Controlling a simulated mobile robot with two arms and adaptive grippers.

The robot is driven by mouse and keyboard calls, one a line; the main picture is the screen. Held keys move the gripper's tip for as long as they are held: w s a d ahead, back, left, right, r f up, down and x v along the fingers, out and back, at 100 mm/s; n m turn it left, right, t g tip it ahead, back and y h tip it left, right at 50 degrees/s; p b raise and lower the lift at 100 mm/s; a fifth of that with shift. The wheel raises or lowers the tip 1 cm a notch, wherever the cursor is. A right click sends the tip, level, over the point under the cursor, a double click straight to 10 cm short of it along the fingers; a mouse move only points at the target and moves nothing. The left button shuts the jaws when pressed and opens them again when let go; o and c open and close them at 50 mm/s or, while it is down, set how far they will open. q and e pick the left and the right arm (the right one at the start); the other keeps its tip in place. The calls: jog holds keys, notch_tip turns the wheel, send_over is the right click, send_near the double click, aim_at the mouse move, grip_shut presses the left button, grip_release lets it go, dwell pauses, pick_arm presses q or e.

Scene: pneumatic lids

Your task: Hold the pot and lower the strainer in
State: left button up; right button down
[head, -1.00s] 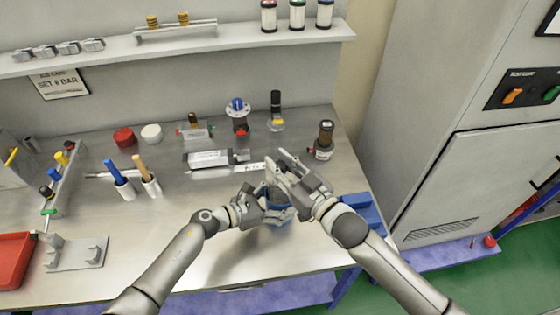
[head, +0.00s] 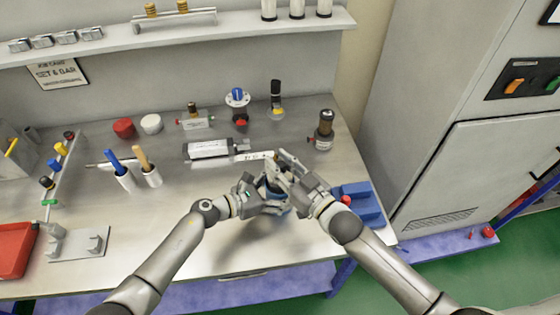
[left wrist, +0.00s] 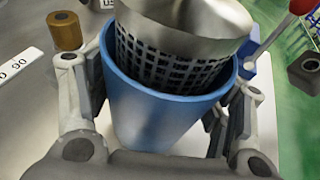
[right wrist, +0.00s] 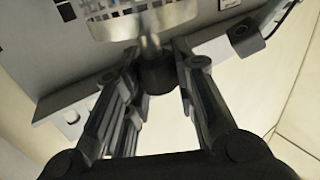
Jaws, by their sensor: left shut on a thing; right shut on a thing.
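The blue pot (left wrist: 150,115) stands between the fingers of my left gripper (left wrist: 168,95), which is shut around its sides. The metal strainer (left wrist: 165,62) with its dark mesh has its lower part inside the pot's mouth, and its plain upper band stands above the rim. It looks slightly tilted. My right gripper (right wrist: 158,78) is shut on the strainer's dark knob; a thin stem runs from the knob. In the head view the right gripper (head: 285,170) is just above the left gripper (head: 262,198), and they hide most of the pot and strainer. The pot's bottom is hidden.
A blue block-like holder (head: 360,195) with a red knob is close by on the right. A labelled grey cylinder (head: 208,149) lies behind the grippers. A dark bottle (head: 324,130) stands at the back right. The bench front (head: 205,240) is clear.

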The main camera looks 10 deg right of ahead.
jog(key=shift+f, duration=1.65)
jog(key=c, duration=1.1)
grip_release()
jog(key=shift+s, duration=0.1)
jog(key=v, duration=1.2)
